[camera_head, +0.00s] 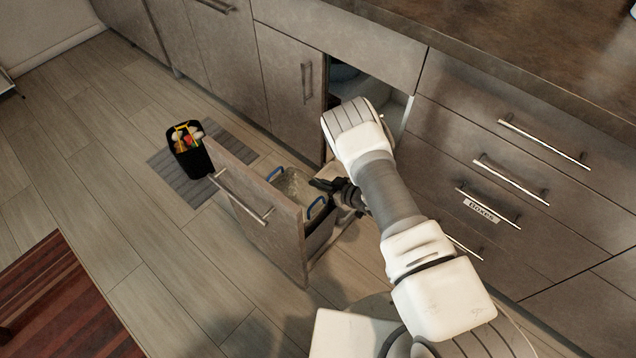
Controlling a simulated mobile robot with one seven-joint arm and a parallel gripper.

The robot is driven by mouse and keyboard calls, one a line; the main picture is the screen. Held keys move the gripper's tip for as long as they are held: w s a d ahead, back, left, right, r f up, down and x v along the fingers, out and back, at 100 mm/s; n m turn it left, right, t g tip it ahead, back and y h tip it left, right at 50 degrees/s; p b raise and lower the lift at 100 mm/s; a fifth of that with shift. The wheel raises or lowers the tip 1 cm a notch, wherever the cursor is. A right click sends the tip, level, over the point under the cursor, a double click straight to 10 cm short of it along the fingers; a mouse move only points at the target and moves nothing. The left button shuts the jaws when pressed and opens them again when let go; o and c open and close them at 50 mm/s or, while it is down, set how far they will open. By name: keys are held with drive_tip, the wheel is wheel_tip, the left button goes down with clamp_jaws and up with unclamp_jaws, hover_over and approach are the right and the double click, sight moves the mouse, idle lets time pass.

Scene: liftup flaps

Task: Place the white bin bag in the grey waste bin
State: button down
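A pull-out cabinet unit stands open with its front panel (258,215) facing left. Behind the panel is a grey waste bin (318,232) with two blue handles (316,207). A pale, crumpled, see-through lining (292,185) shows in its opening; it may be the white bin bag, but I cannot tell for sure. My arm hides part of the bin's right side.
A black caddy (188,150) with colourful items stands on a grey mat (225,150) left of the pull-out. An open cabinet (345,78) is behind my arm. Closed drawers (525,180) with bar handles are on the right. A red striped rug (65,300) lies lower left; floor between is clear.

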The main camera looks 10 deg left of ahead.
drive_tip(key=shift+f+b, duration=0.3)
drive_tip(key=shift+f, duration=0.2)
drive_tip(key=c, duration=1.1)
unclamp_jaws()
drive_tip(key=shift+o, duration=0.2)
drive_tip(key=shift+r+p, duration=0.5)
drive_tip(key=shift+r, duration=0.05)
drive_tip(key=p+v, duration=0.4)
drive_tip(key=v, duration=0.8)
